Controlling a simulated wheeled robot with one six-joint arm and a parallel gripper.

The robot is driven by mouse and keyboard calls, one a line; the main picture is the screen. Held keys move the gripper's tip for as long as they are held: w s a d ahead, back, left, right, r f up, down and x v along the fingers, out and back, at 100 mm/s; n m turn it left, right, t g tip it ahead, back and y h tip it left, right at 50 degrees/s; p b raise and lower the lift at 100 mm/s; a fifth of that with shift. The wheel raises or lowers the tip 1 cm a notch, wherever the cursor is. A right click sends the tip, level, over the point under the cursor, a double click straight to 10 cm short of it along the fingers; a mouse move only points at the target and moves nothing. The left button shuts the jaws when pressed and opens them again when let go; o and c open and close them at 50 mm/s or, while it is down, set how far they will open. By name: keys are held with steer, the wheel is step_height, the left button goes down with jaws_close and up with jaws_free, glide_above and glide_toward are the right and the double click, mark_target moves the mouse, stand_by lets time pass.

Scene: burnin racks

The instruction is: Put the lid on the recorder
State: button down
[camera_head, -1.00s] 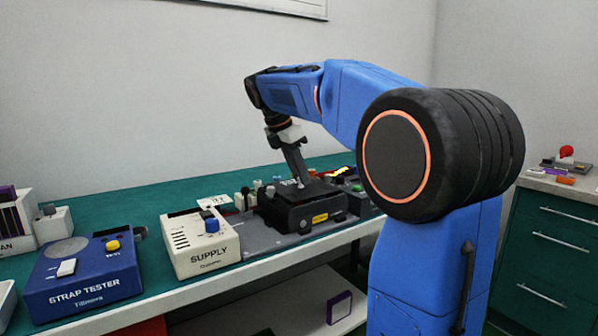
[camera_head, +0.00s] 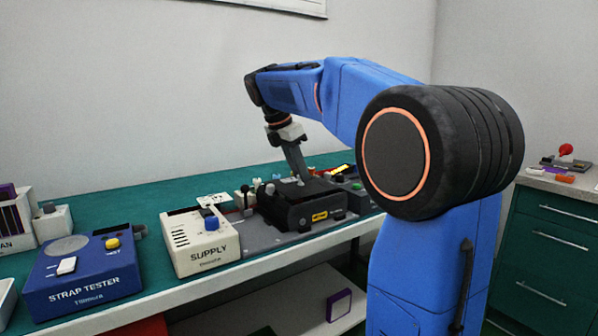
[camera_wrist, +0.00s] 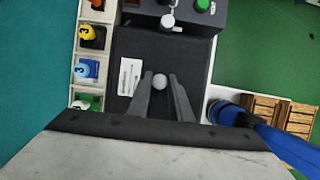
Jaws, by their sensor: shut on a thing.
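The recorder (camera_head: 303,215) is a black box with a yellow label on its front, standing on the bench in the head view. The lid (camera_head: 318,187) is a dark flat plate at the recorder's top. In the wrist view the lid (camera_wrist: 138,48) fills the middle as a dark panel, with a white label to the left of a pale round knob (camera_wrist: 160,82). My gripper (camera_head: 299,182) points down and is shut on the lid by this knob, with a finger (camera_wrist: 160,90) on each side. I cannot tell whether the lid sits flush, as the rim is hard to make out.
The white supply box (camera_head: 201,243) stands close left of the recorder, and the blue strap tester (camera_head: 82,270) is further left. A row of small coloured parts (camera_wrist: 88,70) runs left of the lid in the wrist view. A dark unit with a green button (camera_wrist: 202,5) lies beyond it.

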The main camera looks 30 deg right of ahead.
steer(key=shift+f, duration=0.5)
stand_by(1.2)
steer(key=c, duration=1.5)
jaws_free()
steer(key=shift+r, duration=2.5)
steer(key=shift+r, duration=0.1)
steer(key=shift+r, duration=1.9)
